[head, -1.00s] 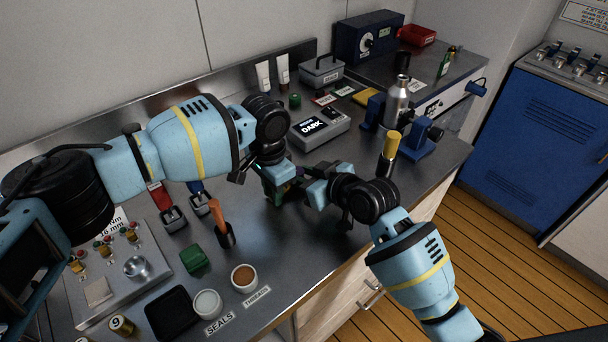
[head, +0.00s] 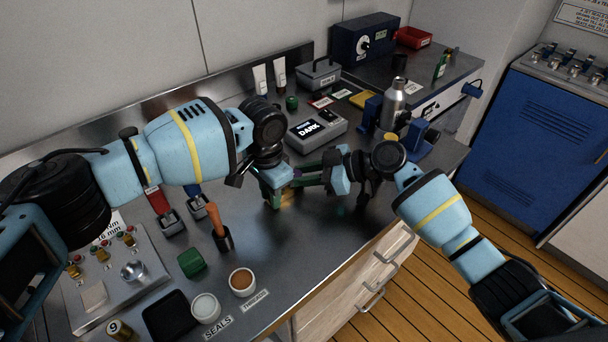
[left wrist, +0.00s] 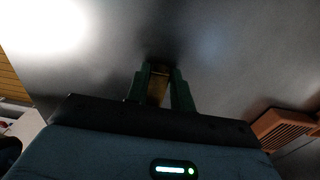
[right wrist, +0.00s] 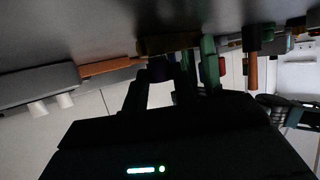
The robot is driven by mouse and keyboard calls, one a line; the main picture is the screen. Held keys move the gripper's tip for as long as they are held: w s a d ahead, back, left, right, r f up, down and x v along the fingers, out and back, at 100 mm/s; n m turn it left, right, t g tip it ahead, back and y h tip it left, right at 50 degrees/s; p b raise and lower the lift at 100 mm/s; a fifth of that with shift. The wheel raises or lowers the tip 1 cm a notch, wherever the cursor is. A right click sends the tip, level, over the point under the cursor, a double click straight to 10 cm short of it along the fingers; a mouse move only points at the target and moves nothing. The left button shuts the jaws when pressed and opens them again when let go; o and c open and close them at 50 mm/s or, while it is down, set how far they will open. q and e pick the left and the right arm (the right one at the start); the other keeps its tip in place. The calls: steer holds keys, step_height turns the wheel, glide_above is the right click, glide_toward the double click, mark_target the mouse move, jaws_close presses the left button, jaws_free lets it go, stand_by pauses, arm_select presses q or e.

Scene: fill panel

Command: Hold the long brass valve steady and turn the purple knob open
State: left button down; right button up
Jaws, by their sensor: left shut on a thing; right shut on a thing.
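The brass valve (head: 288,199) shows only as a small gold patch low between the fingers of my left gripper (head: 280,198), which is shut on it just above the bench. In the left wrist view the brass piece (left wrist: 158,88) sits between the two green fingers. My right gripper (head: 303,178) comes in from the right, level, with its fingers reaching to the valve beside the left fingers. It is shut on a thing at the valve.
The grey DARK display box (head: 317,131) stands just behind the grippers. A steel bottle (head: 393,104) and blue stand (head: 421,141) are behind my right arm. The bench between is clear.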

steer(key=shift+w+d+f+n+g, duration=0.1)
steer(key=shift+f+n+g, duration=0.05)
steer(key=shift+n+g, duration=0.45)
steer(key=shift+g, duration=0.3)
steer(key=o, duration=1)
